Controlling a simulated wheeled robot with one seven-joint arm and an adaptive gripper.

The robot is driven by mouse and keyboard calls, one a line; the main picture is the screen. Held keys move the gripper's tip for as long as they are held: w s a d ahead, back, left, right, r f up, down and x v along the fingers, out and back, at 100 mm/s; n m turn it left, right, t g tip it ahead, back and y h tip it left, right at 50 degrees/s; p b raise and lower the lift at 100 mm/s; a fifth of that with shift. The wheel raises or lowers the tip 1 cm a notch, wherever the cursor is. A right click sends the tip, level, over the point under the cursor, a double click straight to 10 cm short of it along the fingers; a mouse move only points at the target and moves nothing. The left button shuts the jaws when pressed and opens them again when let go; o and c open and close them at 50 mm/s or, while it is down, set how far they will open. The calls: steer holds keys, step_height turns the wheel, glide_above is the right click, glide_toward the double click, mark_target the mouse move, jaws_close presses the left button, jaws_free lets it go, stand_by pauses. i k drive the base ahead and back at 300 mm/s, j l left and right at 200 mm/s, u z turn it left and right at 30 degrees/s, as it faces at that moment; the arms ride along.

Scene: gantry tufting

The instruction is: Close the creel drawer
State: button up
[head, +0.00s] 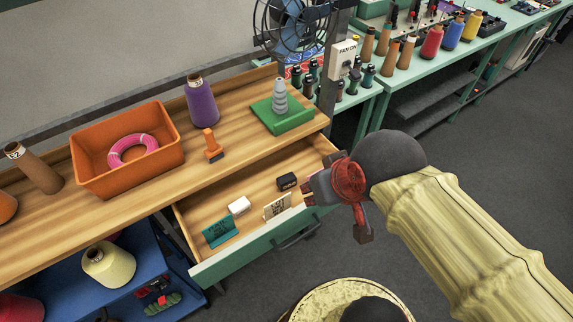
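The creel drawer (205,275) is pulled out from under the wooden worktop. It has a green front with a dark handle (297,234). My gripper (338,210) is at the right end of the drawer, close to the green front. From this view I cannot tell whether it touches the drawer. Its fingers are partly hidden, and their opening does not show clearly.
On the worktop (110,213) stand an orange bin (87,172) with a pink ring, a purple cone (202,103), an orange stamp-like tool (212,148) and a green block (283,116) with a grey stepped peg. A blue shelf (137,262) with cones is below left. Floor is clear at right.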

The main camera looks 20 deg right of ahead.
mark_target(257, 181)
steer(key=k+j+z, duration=0.15)
steer(key=z, duration=0.25)
steer(key=k+j+z, duration=0.15)
steer(key=j+z, duration=0.2)
